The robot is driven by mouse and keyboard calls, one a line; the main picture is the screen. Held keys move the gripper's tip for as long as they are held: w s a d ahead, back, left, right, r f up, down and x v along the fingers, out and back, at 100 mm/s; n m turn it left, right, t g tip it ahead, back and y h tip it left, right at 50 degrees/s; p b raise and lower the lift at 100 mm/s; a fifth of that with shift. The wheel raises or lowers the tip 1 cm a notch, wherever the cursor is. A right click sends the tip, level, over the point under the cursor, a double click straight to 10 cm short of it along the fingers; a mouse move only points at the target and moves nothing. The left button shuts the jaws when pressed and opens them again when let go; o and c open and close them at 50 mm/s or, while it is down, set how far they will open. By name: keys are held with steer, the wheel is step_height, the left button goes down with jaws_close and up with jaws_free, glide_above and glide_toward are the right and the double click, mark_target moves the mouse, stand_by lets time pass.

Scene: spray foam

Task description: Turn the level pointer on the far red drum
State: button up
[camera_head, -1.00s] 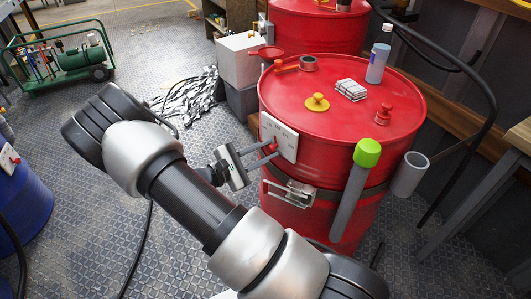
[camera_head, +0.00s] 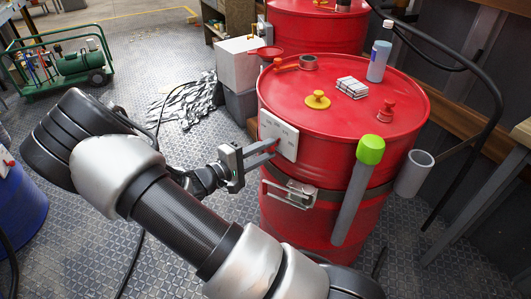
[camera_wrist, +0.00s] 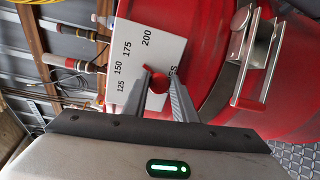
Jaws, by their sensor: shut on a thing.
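A white panel (camera_head: 279,134) is fixed to the left side of a red drum (camera_head: 345,98). In the wrist view the panel (camera_wrist: 133,55) carries printed numbers including 125, 150, 175 and 200. A small red pointer (camera_wrist: 157,80) with a round knob sits on the panel's lower part. My gripper (camera_head: 273,147) reaches the panel from the left. In the wrist view its two fingers (camera_wrist: 158,85) are closed around the red knob, and their tips partly hide it. Another red drum (camera_head: 310,30) stands behind this one.
A metal latch (camera_head: 292,193) sits below the panel. A grey stick with a green cap (camera_head: 369,150) and a grey tube (camera_head: 413,174) are at the drum's front right. A bottle (camera_head: 378,62) and small items are on the lid.

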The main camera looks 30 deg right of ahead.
steer(key=shift+w+r, duration=0.1)
stand_by(0.5)
steer(key=o, duration=1)
steer(key=shift+a, duration=0.1)
steer(key=p+v, duration=0.2)
steer(key=v, duration=1.5)
steer(key=shift+a+p, duration=0.15)
steer(key=shift+p, duration=0.25)
